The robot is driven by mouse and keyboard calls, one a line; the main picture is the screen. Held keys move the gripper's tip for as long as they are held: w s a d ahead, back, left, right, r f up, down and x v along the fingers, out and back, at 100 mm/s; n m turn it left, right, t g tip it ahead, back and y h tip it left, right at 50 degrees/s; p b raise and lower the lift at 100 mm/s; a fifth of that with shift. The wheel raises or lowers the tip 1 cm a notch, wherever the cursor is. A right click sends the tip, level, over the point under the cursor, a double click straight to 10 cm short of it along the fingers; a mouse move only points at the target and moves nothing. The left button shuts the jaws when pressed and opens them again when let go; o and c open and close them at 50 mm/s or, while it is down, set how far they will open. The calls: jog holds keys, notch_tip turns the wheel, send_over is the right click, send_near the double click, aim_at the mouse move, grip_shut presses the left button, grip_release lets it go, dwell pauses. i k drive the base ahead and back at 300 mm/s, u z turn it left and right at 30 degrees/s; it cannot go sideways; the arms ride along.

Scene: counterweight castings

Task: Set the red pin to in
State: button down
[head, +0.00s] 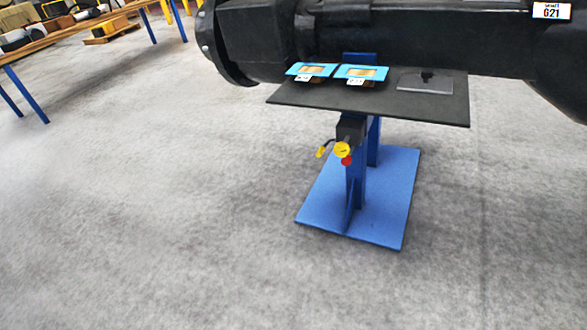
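The red pin (347,160) shows as a small round red end on the front of the blue stand, just below a round yellow part (343,149). Both sit under a small black block (350,130) beneath the stand's top. It is too small to tell whether the pin is in or out. A black lever with a yellow tip (320,152) sticks out to the left of them. My gripper's fingers are not in the picture, and nothing touches the pin.
The stand's black top (300,97) carries two blue-framed plates (361,72) and a dark plate with a knob (426,82). Its blue base (385,215) rests on grey floor. A large black body crosses above. A loaded wooden table (52,37) stands upper left. The front floor is clear.

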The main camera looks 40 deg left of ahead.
aim_at(346, 161)
jog(key=u, duration=0.5)
jog(key=i, duration=1)
jog(key=z, duration=0.05)
